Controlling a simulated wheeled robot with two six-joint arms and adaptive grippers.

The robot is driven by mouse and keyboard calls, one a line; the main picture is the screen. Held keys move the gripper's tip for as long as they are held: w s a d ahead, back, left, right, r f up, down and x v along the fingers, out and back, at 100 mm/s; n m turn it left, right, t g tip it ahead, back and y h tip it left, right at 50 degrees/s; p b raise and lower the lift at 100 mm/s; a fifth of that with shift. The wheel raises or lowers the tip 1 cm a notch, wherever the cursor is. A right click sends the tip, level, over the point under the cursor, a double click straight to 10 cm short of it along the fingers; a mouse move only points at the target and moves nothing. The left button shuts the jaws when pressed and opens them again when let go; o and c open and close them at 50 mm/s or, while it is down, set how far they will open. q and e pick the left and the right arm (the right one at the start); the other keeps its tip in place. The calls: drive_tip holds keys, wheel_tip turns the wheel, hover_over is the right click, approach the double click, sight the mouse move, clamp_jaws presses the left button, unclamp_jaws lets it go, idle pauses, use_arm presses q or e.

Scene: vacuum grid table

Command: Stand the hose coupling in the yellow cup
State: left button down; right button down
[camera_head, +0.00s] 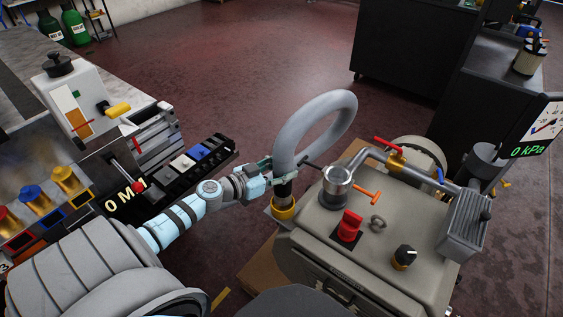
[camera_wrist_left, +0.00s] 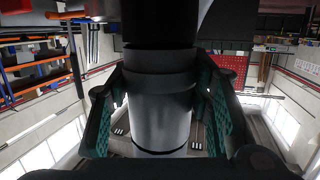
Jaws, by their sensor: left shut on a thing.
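The hose coupling (camera_head: 285,188) is a dark, upright cylinder at the lower end of a thick grey hose (camera_head: 322,118). My left gripper (camera_head: 281,172) is shut around it, just below the hose loop. The yellow cup (camera_head: 283,211) sits directly under the coupling, at the left side of the grey pump box. The coupling's lower end meets the cup's mouth; I cannot tell how deep it is. My right gripper is not in view.
The grey pump box (camera_head: 375,225), with a metal port (camera_head: 337,182), red switch (camera_head: 350,226) and pipework, stands close on the right. A black rack (camera_head: 190,165) and coloured fittings (camera_head: 65,180) are on the left. Open floor lies behind.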

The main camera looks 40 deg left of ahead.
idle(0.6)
use_arm(q)
drive_tip(key=shift+f+p, duration=0.25)
drive_tip(key=shift+p, duration=0.05)
idle(0.5)
drive_tip(key=c, duration=0.7)
unclamp_jaws()
drive_tip(key=shift+c, duration=0.2)
drive_tip(key=shift+s, duration=0.1)
drive_tip(key=v, duration=0.7)
drive_tip(key=shift+s, duration=0.15)
